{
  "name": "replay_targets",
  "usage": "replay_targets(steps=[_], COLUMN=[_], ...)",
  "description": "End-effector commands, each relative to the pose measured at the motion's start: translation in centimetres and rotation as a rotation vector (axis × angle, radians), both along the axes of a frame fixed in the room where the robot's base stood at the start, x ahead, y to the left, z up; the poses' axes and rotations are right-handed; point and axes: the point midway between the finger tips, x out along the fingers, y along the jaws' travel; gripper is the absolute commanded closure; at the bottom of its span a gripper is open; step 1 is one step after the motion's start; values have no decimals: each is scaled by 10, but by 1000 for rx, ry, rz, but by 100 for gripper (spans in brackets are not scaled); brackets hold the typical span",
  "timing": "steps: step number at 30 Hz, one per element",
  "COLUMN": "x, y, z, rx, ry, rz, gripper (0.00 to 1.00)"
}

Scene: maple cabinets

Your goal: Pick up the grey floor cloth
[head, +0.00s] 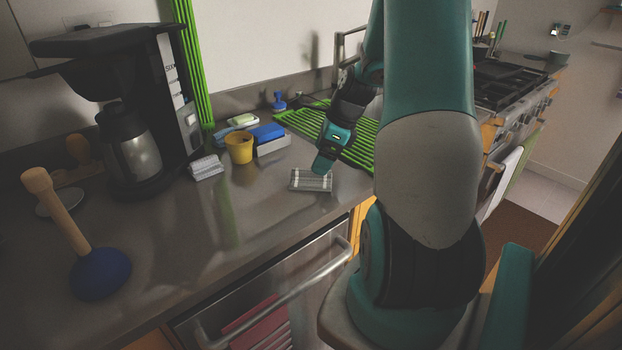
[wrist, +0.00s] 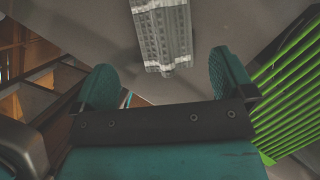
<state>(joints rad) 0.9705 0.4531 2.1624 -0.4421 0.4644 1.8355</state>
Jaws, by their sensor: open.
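A folded grey cloth with white bands (head: 311,180) lies flat on the counter near its front edge. In the wrist view the cloth (wrist: 163,35) is at the top centre, beyond my fingertips and roughly in line with the gap between them. My gripper (head: 322,164) is above and just behind the cloth in the head view. In the wrist view its two fingers (wrist: 165,80) are spread wide with nothing between them. I cannot tell the exact height of the fingertips above the counter.
A second, pale grey folded cloth (head: 206,167) lies left, near a yellow cup (head: 239,147) and a blue sponge (head: 268,132). A green drying rack (head: 357,150) lies close behind my gripper. A coffee maker (head: 130,140) and a plunger (head: 100,273) stand further left.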

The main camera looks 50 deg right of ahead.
Motion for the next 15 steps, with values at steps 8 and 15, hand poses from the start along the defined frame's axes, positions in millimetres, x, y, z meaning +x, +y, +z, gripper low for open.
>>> replay_targets(steps=[8, 15], x=[9, 23], y=[4, 10], z=[-21, -53], rx=[1, 1], ry=[2, 1], rz=[2, 3], gripper=[0, 0])
